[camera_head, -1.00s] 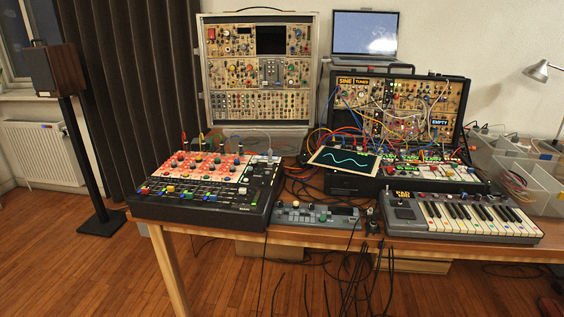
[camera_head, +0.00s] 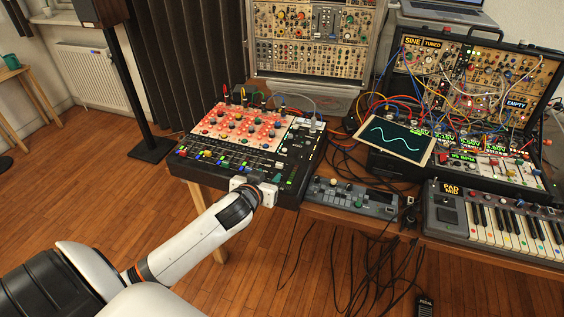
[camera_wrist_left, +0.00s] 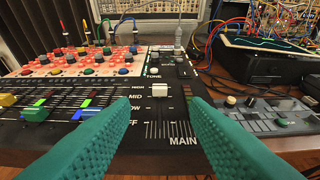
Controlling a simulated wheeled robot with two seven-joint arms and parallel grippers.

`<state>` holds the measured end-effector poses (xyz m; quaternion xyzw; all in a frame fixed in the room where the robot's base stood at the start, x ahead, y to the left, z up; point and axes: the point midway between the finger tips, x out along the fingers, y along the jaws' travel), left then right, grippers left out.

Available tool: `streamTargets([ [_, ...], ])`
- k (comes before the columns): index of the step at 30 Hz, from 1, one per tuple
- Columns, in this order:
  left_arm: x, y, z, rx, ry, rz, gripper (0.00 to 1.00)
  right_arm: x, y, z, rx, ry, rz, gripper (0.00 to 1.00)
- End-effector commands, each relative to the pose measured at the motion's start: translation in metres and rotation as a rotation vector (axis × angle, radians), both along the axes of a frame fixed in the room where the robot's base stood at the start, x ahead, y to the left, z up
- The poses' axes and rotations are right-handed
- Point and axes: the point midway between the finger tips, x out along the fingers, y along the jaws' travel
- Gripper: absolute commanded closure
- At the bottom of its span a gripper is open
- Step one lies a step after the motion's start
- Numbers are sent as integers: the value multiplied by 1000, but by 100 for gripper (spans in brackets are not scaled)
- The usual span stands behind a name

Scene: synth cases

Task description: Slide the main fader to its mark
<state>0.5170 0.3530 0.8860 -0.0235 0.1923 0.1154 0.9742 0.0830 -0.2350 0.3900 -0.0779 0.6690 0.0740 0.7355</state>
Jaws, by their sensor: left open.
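The mixer (camera_head: 290,172) is a black desk with a red and white knob panel on the table's left end. In the left wrist view its main fader has a white cap (camera_wrist_left: 160,90) on a slot between the OFF, LOW, MID and HIGH labels. In the head view my left gripper (camera_head: 262,186) is over the mixer's front right corner. My right gripper is not in view.
Coloured fader caps (camera_wrist_left: 35,113) lie left of the gripper. A small grey device (camera_head: 350,196) sits right of the mixer. A tablet with a wave (camera_head: 396,138) and a keyboard (camera_head: 500,225) are farther right. Cables hang off the table's front edge.

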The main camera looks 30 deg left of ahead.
Motion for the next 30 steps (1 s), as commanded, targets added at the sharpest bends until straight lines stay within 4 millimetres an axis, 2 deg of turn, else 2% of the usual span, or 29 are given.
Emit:
streamTargets([
  [6,41,10,-16,2,-1,1,58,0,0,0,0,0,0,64],
  [13,71,17,-29,2,1,0,58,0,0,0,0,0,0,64],
  [18,80,19,-34,2,1,-1,58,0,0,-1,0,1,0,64],
  [28,82,20,-35,2,1,-1,58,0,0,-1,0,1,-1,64],
  [30,82,20,-35,2,1,-1,70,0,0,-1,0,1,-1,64],
])
